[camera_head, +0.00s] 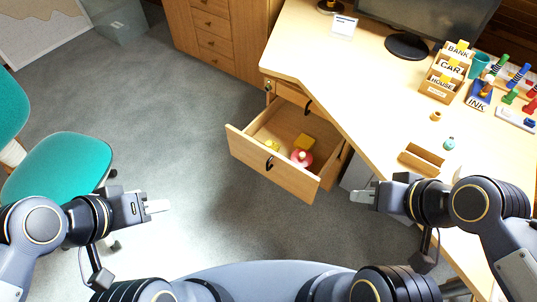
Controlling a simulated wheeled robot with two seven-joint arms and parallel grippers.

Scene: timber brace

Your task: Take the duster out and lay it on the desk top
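An open drawer (240,146) sticks out from under the desk top (330,75), with a dark handle on its front. Inside lie a yellow block (304,142), a small yellow item (272,146) and a pink round item (302,158). They are small, and I cannot tell for sure which is the duster. My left gripper (158,206) is left of the drawer and below it in the picture, apart from it. My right gripper (362,196) is right of the drawer, near the desk's front edge. Both look empty; the finger gaps are unclear.
A monitor (430,18), a labelled card holder (444,76), a blue ink tray (479,95) and a wooden tray (421,160) stand further right. A green chair (60,168) is at left.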

